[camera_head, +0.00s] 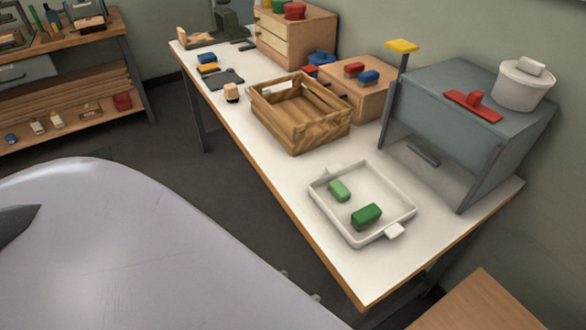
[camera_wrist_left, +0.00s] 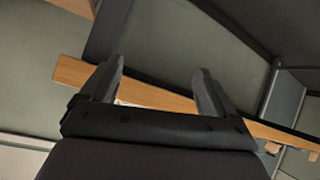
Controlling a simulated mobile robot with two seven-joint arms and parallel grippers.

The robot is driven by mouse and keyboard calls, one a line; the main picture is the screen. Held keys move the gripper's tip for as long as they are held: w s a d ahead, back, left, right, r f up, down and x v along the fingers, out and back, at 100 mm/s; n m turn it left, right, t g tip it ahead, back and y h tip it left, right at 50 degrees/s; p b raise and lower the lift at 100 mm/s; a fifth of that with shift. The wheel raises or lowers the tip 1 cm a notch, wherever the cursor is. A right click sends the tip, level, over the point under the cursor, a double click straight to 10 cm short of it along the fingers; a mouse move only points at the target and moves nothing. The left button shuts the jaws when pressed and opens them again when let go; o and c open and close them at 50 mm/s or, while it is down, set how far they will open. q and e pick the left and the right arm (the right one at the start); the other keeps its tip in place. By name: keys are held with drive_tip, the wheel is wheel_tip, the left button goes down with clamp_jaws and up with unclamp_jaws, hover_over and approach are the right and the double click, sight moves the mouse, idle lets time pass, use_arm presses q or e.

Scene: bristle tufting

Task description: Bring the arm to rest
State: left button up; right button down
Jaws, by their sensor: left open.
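My left gripper (camera_wrist_left: 158,82) shows in the wrist view with its two dark fingers spread apart and nothing between them. Past the fingers are a slanting wooden edge (camera_wrist_left: 150,98) and grey-green surfaces. I cannot tell how far off these are. In the head view only a dark pointed piece shows at the left edge, which may be part of my left arm; the fingers cannot be made out there. My right gripper is in neither view.
A white-topped workbench (camera_head: 285,185) holds a white tray (camera_head: 316,198) with two green blocks (camera_head: 366,216), a slatted wooden crate (camera_head: 300,135) and a grey box-like stand (camera_head: 460,110). A wooden shelf (camera_head: 75,125) stands at back left. Dark floor lies between.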

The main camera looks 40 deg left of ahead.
use_arm(q)
drive_tip(key=shift+s+d+f+m, duration=0.15)
drive_tip(key=shift+s+d+m, duration=0.15)
drive_tip(key=shift+m, duration=0.4)
drive_tip(key=shift+s+d+f+m, duration=0.1)
drive_tip(key=shift+s+d+m, duration=0.15)
drive_tip(key=shift+m, duration=0.45)
